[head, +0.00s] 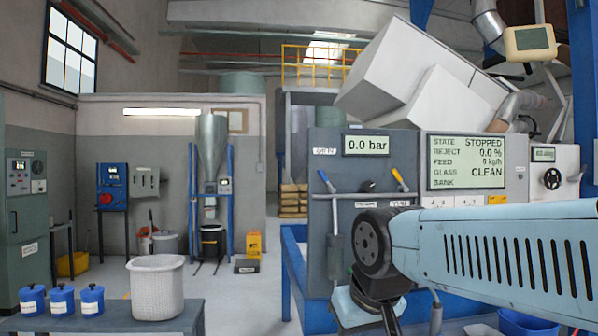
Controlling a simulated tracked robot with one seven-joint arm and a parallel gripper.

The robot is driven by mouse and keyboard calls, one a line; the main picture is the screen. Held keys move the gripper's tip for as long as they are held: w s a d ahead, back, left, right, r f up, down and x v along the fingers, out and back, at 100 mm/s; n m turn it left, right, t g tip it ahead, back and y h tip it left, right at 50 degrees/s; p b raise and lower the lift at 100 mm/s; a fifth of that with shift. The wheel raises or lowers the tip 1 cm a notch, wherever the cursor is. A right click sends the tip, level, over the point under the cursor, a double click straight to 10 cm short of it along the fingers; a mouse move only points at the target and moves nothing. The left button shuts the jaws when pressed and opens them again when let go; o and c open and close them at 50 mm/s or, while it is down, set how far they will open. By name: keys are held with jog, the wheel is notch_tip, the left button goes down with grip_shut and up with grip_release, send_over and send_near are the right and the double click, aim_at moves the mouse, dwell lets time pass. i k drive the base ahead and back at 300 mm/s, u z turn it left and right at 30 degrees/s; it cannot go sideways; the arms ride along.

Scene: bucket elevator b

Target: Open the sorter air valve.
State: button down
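A grey panel (337,230) with a display reading 0.0 bar (367,145) stands right of centre in the head view. It bears a blue-handled lever (326,181), a black knob-like part (368,187) and a yellow-handled lever (399,179). Both levers tilt up and to the left. The small labels under them are too small to read, so I cannot tell which is the sorter air valve. My pale blue arm reaches in from the right, in front of the panel's lower right. My gripper (388,318) hangs below the dark wrist joint at the bottom edge, partly cut off; its opening is unclear.
A screen (466,161) right of the panel reads STOPPED, 0.0 % reject, 0 kg/h, CLEAN. A blue frame (292,262) surrounds the panel's base. A table (120,318) at front left holds a white basket (157,288) and blue tubs (62,300). Open floor lies between.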

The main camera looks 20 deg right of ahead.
aim_at(330, 189)
jog(key=z, duration=0.05)
jog(key=i, duration=0.9)
jog(key=u, duration=0.1)
